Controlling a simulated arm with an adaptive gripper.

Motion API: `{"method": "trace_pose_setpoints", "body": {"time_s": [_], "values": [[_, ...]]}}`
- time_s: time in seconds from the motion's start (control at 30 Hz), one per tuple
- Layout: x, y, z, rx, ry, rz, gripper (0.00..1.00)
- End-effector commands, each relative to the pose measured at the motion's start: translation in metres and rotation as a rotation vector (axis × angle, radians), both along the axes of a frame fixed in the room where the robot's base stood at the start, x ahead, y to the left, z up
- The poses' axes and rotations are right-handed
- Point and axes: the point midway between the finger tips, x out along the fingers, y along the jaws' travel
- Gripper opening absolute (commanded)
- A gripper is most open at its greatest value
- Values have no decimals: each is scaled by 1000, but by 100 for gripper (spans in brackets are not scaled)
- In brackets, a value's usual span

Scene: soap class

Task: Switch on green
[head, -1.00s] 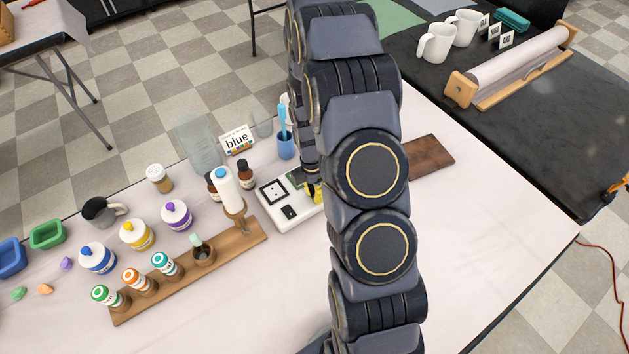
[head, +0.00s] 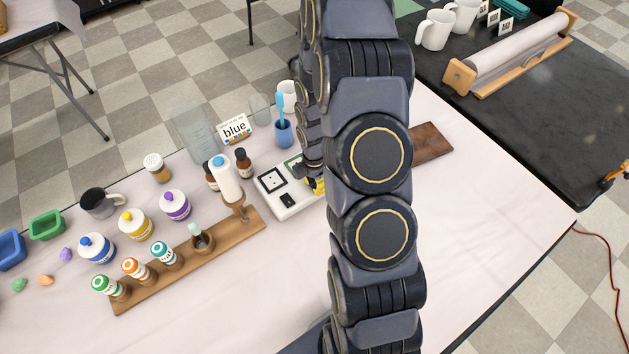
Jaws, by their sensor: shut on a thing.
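A white board (head: 290,208) lies on the table, partly behind my arm. It bears a black-framed square (head: 272,180), a small black rectangular part (head: 288,201) and a green patch (head: 292,163) near its far edge. A small yellow part (head: 318,186) shows at the board's right, beside my arm. My gripper (head: 306,176) is over the right part of the board, mostly hidden by my own arm links. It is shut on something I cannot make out. I cannot tell whether it touches the yellow part or the board.
A wooden rack (head: 185,265) with small bottles stands left of the board. A white bottle (head: 225,180), brown bottles (head: 244,163), a "blue" card (head: 235,129) and a blue cup (head: 283,134) stand close by. A brown slab (head: 430,143) lies right of my arm. The table's front right is clear.

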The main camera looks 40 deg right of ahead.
Motion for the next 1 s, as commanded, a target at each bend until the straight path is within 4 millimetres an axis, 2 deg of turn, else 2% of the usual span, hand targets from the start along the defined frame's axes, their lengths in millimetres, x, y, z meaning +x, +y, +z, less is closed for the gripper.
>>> {"method": "trace_pose_setpoints", "body": {"time_s": [0.03,1.0], "values": [[-7,3,-4,8,23,1,0],[-15,6,-7,17,47,0,0]]}}
